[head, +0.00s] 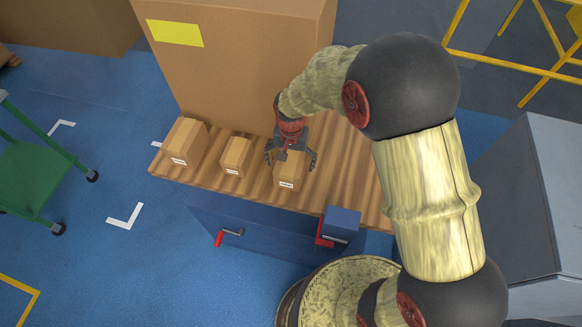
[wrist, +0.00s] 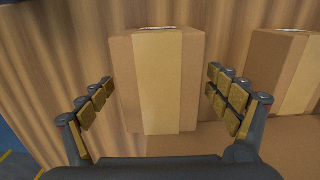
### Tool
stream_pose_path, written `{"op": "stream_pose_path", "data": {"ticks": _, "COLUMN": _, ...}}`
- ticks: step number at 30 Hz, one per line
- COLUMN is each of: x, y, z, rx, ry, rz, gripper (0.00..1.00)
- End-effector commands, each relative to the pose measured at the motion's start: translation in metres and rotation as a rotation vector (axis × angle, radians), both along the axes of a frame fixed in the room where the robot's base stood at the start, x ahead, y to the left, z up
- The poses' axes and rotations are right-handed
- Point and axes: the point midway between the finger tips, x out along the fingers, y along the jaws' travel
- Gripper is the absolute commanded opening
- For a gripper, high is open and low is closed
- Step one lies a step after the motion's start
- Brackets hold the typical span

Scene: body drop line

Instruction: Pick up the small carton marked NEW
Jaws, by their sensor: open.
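Three small cartons with white labels stand in a row on a wooden bench top: a left one (head: 187,140), a middle one (head: 236,155) and a right one (head: 290,172). The label print is too small to read, so I cannot tell which is marked NEW. My gripper (head: 291,160) is open and points down over the right carton. In the wrist view this carton (wrist: 157,80) lies between the spread fingers (wrist: 160,75), with a gap on both sides. Only a sliver of its label shows at its top edge. Another carton (wrist: 275,75) shows beyond the right fingers.
A large brown box (head: 235,65) with a yellow label stands behind the row on the bench (head: 345,185). A blue vise-like block (head: 342,220) and red handles are at the bench front. A green cart (head: 35,175) stands left, a grey cabinet (head: 530,200) right.

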Motion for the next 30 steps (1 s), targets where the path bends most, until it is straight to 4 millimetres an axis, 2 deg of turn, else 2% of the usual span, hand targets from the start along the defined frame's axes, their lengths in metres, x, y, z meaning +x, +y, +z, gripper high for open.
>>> {"op": "stream_pose_path", "data": {"ticks": 1, "x": -0.001, "y": 0.000, "z": -0.009, "rx": -0.001, "ry": 0.003, "rz": 0.000, "gripper": 0.89}}
{"op": "stream_pose_path", "data": {"ticks": 4, "x": 0.000, "y": 0.000, "z": -0.020, "rx": -0.001, "ry": 0.001, "rz": 0.000, "gripper": 0.89}}
{"op": "stream_pose_path", "data": {"ticks": 12, "x": 0.000, "y": 0.000, "z": -0.022, "rx": 0.000, "ry": 0.000, "rz": 0.000, "gripper": 0.88}}
{"op": "stream_pose_path", "data": {"ticks": 30, "x": 0.000, "y": 0.000, "z": -0.022, "rx": 0.000, "ry": 0.000, "rz": 0.000, "gripper": 0.54}}
